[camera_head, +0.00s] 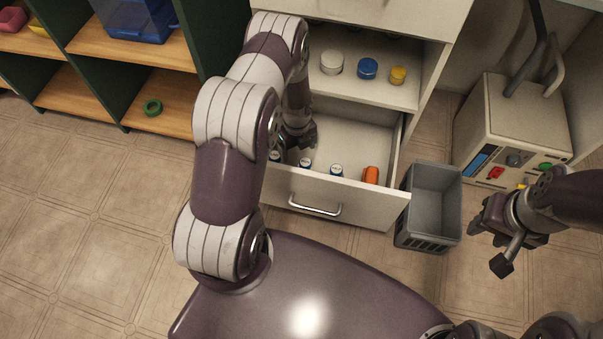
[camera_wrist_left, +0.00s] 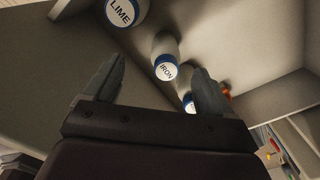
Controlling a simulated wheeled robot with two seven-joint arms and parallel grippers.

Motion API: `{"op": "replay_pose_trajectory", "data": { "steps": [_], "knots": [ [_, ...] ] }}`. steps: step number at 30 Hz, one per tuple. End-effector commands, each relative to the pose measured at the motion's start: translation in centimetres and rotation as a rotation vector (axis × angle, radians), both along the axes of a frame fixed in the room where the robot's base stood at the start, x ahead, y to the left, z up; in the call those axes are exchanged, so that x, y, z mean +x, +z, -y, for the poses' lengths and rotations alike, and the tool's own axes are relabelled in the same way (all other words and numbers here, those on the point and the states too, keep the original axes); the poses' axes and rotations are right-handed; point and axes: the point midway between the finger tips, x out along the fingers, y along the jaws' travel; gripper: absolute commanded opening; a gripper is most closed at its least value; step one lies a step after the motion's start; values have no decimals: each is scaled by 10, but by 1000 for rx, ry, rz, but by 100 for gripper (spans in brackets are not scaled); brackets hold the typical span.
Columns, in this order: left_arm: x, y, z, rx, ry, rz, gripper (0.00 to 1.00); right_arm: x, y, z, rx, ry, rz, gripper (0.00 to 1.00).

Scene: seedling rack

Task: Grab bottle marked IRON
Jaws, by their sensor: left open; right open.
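The bottle marked IRON (camera_wrist_left: 165,62) has a pale body and a blue-rimmed white cap. In the left wrist view it lies between and beyond the finger tips, with no contact visible. By its place in the row, it is the middle blue-capped bottle (camera_head: 305,164) in the head view, inside the open drawer (camera_head: 335,195). My left gripper (camera_head: 299,140) reaches into the drawer behind the row; its spread, empty fingers (camera_wrist_left: 157,78) show in the wrist view. My right gripper (camera_head: 487,246) is open and empty beside the grey bin.
A bottle marked LIME (camera_wrist_left: 121,11) stands on one side of IRON; another bottle (camera_wrist_left: 188,103), partly hidden by a finger, is on the other. An orange object (camera_head: 371,175) is at the drawer's right. Jars (camera_head: 367,68) sit on the shelf above. A grey bin (camera_head: 428,240) stands right of the drawer.

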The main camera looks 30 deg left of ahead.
Motion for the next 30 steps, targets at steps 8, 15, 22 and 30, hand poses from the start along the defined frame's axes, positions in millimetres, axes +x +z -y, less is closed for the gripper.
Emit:
{"op": "replay_pose_trajectory", "data": {
  "steps": [8,15,22,30],
  "knots": [
    [2,-42,18,-4,1,1,84,2,-25,15,-4,1,0,43],
    [0,-85,26,-3,1,2,84,1,-61,14,-4,0,0,43],
    [0,-86,26,-4,2,2,84,2,-59,14,-5,-1,0,43],
    [0,-86,25,-4,2,3,17,2,-59,13,-5,-1,0,43]
  ]
}}
